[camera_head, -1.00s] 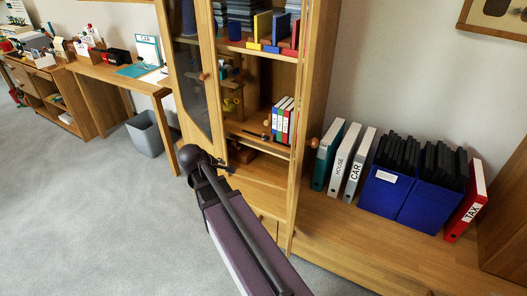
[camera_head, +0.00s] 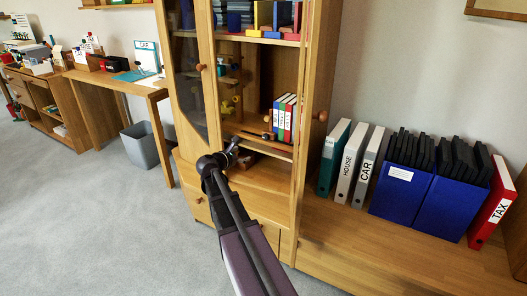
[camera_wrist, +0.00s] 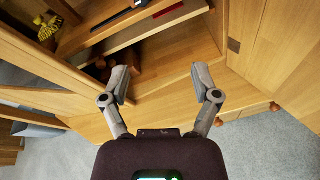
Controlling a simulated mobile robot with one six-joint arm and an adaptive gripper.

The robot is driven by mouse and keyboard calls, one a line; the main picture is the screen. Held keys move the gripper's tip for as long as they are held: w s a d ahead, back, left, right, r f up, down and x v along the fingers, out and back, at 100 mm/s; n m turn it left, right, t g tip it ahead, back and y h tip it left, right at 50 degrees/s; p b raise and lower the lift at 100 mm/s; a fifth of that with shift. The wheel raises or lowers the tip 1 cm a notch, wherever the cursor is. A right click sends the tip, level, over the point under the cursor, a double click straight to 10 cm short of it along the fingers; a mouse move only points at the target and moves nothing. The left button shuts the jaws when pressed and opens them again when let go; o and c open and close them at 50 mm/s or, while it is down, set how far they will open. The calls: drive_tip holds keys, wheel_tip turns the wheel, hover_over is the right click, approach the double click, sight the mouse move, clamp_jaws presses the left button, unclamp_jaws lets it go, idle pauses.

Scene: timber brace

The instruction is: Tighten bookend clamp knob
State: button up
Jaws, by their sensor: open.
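Small blue, red and green binders (camera_head: 284,118) stand on a middle shelf of the open wooden cabinet (camera_head: 310,150). A small dark piece with an orange-brown part (camera_head: 267,136) sits at their foot; I cannot tell whether it is the bookend clamp and its knob. My gripper (camera_head: 232,153) is at the cabinet's open front, below and left of those binders. In the wrist view my gripper (camera_wrist: 160,84) is open, with nothing between its fingers. A dark bar (camera_wrist: 122,17) lies on the shelf beyond, and dark brown objects (camera_wrist: 115,74) sit below that shelf, near the left finger.
A glass door (camera_head: 190,90) stands at the cabinet's left. Large binders (camera_head: 349,164) and blue boxes (camera_head: 400,195) fill the low bench at right. A grey bin (camera_head: 140,145) stands by the desk (camera_head: 150,92). The carpet (camera_head: 100,220) at left is clear.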

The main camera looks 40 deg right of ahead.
sight(265, 138)
drive_tip(key=w+d+f+n+t+h+b, duration=0.2)
drive_tip(key=w+d+f+n+b, duration=0.2)
drive_tip(key=n+b, duration=0.3)
drive_tip(key=shift+w+d+f+h+b, duration=0.25)
drive_tip(key=shift+d+b, duration=0.25)
drive_tip(key=shift+d, duration=0.3)
drive_tip(key=shift+d, duration=0.1)
drive_tip(key=x, duration=1.3)
drive_tip(key=shift+d+r, duration=0.15)
drive_tip(key=shift+d, duration=0.15)
drive_tip(key=shift+c, duration=0.2)
clamp_jaws()
